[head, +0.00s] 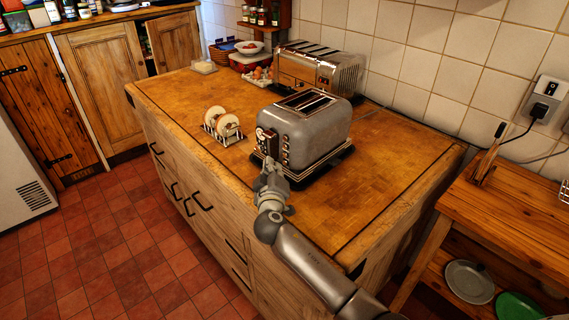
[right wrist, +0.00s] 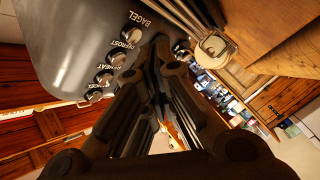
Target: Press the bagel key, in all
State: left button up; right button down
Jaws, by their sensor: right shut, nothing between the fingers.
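The grey two-slot toaster (head: 318,128) stands on the wooden counter. Its end panel, with a column of round keys, faces my right gripper (head: 270,165). In the right wrist view the toaster panel (right wrist: 75,35) carries the bagel key (right wrist: 131,36) under the word BAGEL, with the defrost, reheat and lowest keys further along. My right gripper is shut and empty, its fingers pointing at the panel close beside the bagel key. I cannot tell whether the fingertips touch the panel. My left gripper is out of view.
A rack of bagels (head: 222,124) stands left of the toaster. The counter's right side is clear. A wooden side table (head: 510,205) stands at the right.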

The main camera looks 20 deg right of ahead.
jog(key=shift+d, duration=0.15)
jog(key=shift+w+d, duration=0.15)
jog(key=shift+d, duration=0.1)
jog(key=shift+w+d+b, duration=0.15)
jog(key=shift+d+b, duration=0.15)
jog(key=shift+d, duration=0.05)
dwell(0.8)
jog(key=shift+a, duration=0.1)
jog(key=shift+s+a, duration=0.3)
jog(key=shift+a, duration=0.3)
jog(key=shift+a, duration=0.1)
jog(key=shift+s+a+b, duration=0.25)
jog(key=shift+s+a, duration=0.1)
jog(key=shift+a, duration=0.4)
jog(key=shift+s+a+b, duration=0.2)
jog(key=shift+s+a, duration=0.1)
jog(key=shift+a, duration=0.45)
jog(key=shift+s+a+b, duration=0.25)
jog(key=shift+s+a, duration=0.1)
jog(key=shift+a, duration=0.4)
